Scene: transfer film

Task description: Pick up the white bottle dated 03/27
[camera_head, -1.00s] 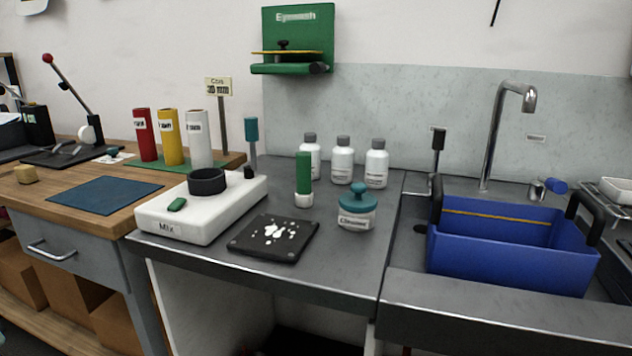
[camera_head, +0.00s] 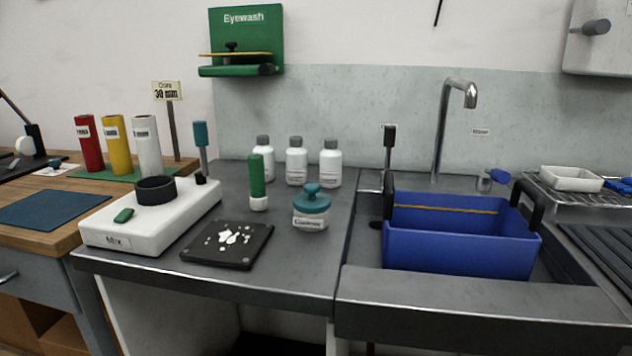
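Three white bottles with grey caps stand upright in a row at the back of the grey counter: the left bottle (camera_head: 265,153), the middle bottle (camera_head: 297,162) and the right bottle (camera_head: 330,164). Their labels are too small to read, so I cannot tell which one is dated 03/27. The left bottle is partly hidden behind a green and white cylinder. My gripper is not in view.
In front of the bottles stand the green and white cylinder (camera_head: 257,182) and a teal-lidded jar (camera_head: 311,209). A white mixer (camera_head: 150,216) and a black spotted pad (camera_head: 228,244) lie left. A blue basin (camera_head: 460,243) sits in the sink at right.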

